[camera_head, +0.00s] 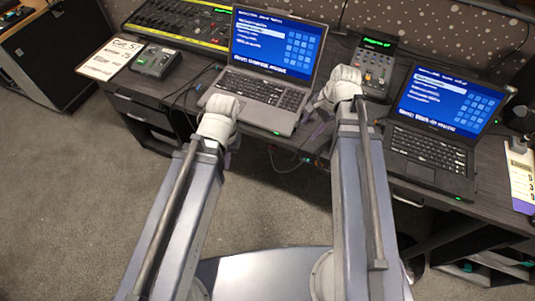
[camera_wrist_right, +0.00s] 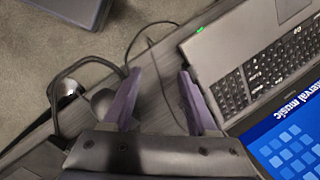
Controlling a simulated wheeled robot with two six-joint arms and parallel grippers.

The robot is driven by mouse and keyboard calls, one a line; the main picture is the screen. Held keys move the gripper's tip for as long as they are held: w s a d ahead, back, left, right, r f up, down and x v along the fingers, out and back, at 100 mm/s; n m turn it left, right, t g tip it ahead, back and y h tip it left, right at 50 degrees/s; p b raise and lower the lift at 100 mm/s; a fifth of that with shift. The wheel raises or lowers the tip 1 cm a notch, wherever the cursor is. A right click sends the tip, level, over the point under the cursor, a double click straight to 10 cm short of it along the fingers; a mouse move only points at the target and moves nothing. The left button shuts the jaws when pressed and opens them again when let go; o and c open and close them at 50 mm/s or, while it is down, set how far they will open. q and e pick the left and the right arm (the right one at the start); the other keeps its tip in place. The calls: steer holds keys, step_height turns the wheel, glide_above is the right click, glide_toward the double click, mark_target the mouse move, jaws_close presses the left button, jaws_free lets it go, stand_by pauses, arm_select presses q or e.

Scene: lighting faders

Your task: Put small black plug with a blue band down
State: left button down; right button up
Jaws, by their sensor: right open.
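I cannot make out the small black plug with a blue band in either view. In the head view my right gripper (camera_head: 320,124) is over the desk between the two laptops, its fingers mostly hidden by the wrist. In the right wrist view its two purple fingers (camera_wrist_right: 160,100) stand apart with nothing between them but desk and a thin dark cable (camera_wrist_right: 165,85). My left gripper (camera_head: 229,158) is near the desk's front edge, in front of the left laptop (camera_head: 263,122). Its wrist hides most of it, so its jaw state is unclear.
The right laptop (camera_head: 430,150) stands to the right and a small control box (camera_head: 375,72) stands behind. A dark rounded object (camera_wrist_right: 103,100) is beside one finger in the wrist view. A mixing console (camera_head: 190,22), a black box (camera_head: 157,61) and a paper sheet (camera_head: 108,58) are at left.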

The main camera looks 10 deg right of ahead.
steer(key=s+a+n+h, duration=0.2)
steer(key=s+a+n, duration=0.2)
steer(key=a+n, duration=0.3)
steer(key=s+a+n+g+h, duration=0.1)
steer(key=s+a+n, duration=0.3)
steer(key=a+n, duration=0.4)
steer(key=shift+s+a+f+n+h, duration=0.35)
steer(key=shift+n+h, duration=0.35)
steer(key=shift+n, duration=0.5)
steer(key=shift+d, duration=0.1)
